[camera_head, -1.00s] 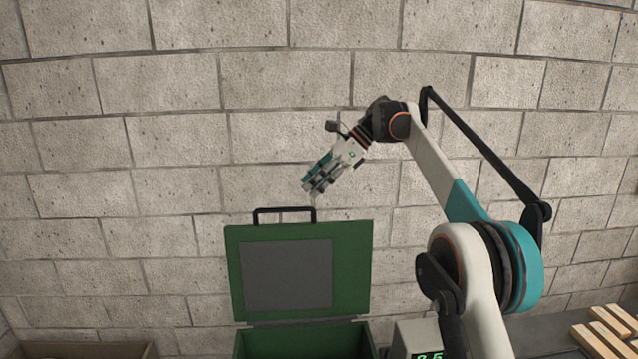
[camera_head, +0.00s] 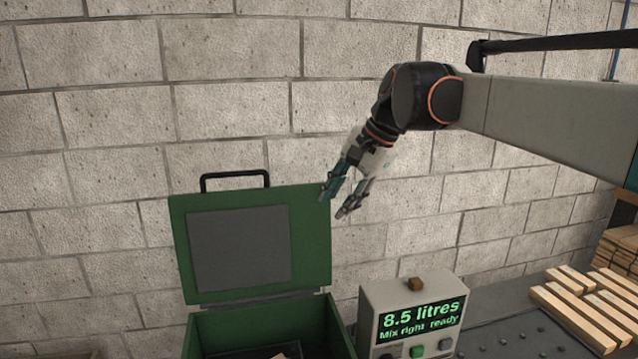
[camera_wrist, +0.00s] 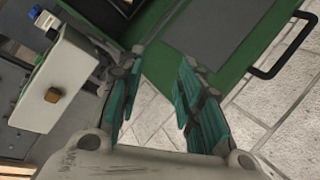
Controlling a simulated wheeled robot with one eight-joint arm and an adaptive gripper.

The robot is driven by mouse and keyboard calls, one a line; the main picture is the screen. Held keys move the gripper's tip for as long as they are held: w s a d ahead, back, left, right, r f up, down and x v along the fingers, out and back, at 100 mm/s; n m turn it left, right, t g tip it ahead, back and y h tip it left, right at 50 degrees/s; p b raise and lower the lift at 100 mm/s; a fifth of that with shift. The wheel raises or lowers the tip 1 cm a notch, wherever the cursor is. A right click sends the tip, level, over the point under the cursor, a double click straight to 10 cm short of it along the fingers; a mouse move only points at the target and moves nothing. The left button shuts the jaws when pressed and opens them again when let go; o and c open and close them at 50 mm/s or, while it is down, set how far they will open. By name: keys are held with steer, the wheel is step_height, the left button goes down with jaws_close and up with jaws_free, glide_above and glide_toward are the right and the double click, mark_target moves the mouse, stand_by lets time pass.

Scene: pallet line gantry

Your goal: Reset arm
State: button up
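My gripper (camera_head: 334,205) hangs in the air in front of the block wall, pointing down and to the left. It is beside and a little above the right edge of the green case's raised lid (camera_head: 312,240). The two teal-padded fingers stand apart with nothing between them; the wrist view also shows the gap between the fingers (camera_wrist: 157,92), with wall and part of the green lid behind it. Whether the fingers touch the lid cannot be told, but no contact shows.
The open green case (camera_head: 200,335) has a black handle (camera_head: 235,178) on top of its lid. A grey control box (camera_head: 375,305) reads "8.5 litres, Mix right ready", with a brown knob (camera_head: 416,284) on top. Wooden slats (camera_head: 572,318) lie at the right. The air before the wall is clear.

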steer(key=s+d+f+n+t+h+b, duration=0.1)
steer(key=s+d+f+n+b, duration=0.2)
steer(key=s+f, duration=0.6)
steer(key=s+d+f+n+t+h+b, duration=0.2)
steer(key=s+d+f+b, duration=0.3)
steer(key=f, duration=0.8)
steer(key=s+d+f+n+t+h+b, duration=0.1)
steer(key=s+d+f+n+b, duration=0.2)
steer(key=s+f, duration=0.7)
steer(key=s+d+b, duration=0.2)
steer(key=s+d, duration=0.1)
steer(key=d, duration=0.1)
steer(key=shift+s+d+f+n+h, duration=0.3)
steer(key=shift+s+f+h, duration=0.05)
steer(key=shift+f+h, duration=0.05)
